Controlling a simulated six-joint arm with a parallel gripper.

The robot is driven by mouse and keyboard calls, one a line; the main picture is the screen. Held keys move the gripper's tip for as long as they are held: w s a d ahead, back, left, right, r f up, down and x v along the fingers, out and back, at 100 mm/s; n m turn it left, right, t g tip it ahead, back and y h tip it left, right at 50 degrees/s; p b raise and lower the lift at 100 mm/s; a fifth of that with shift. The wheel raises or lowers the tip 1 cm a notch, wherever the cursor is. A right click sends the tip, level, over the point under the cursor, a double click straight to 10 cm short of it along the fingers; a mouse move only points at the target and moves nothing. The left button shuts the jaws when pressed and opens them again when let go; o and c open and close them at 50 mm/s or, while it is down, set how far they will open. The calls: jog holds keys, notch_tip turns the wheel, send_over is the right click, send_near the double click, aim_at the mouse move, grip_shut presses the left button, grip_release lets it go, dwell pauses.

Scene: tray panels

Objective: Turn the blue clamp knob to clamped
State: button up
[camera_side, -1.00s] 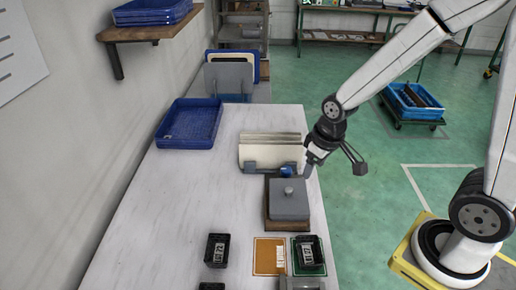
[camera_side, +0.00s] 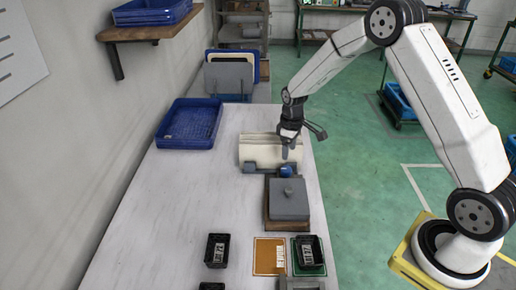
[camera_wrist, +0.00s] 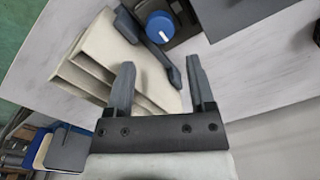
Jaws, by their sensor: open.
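The blue clamp knob (camera_side: 286,170) sits at the front of the cream panels (camera_side: 258,150), behind the grey lidded box. In the wrist view the knob (camera_wrist: 160,27) is round with a white mark on its rim, seated on a dark clamp with a grey bar (camera_wrist: 150,45) running beside the panels. My gripper (camera_side: 286,154) is above the panels, close behind the knob. In the wrist view its two fingers (camera_wrist: 160,78) are apart with nothing held between them, and the knob lies beyond the fingertips. I cannot tell which setting the knob's mark shows.
A grey box with a round lid handle (camera_side: 288,198) stands in front of the knob. Small black bins (camera_side: 216,250) and orange and green mats (camera_side: 269,256) lie nearer. A blue tray (camera_side: 188,124) is at the back left. The table's left middle is clear.

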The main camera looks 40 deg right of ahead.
aim_at(287, 169)
jog(key=shift+f, duration=0.15)
jog(key=shift+a+f, duration=0.1)
jog(key=shift+f, duration=3.7)
grip_shut()
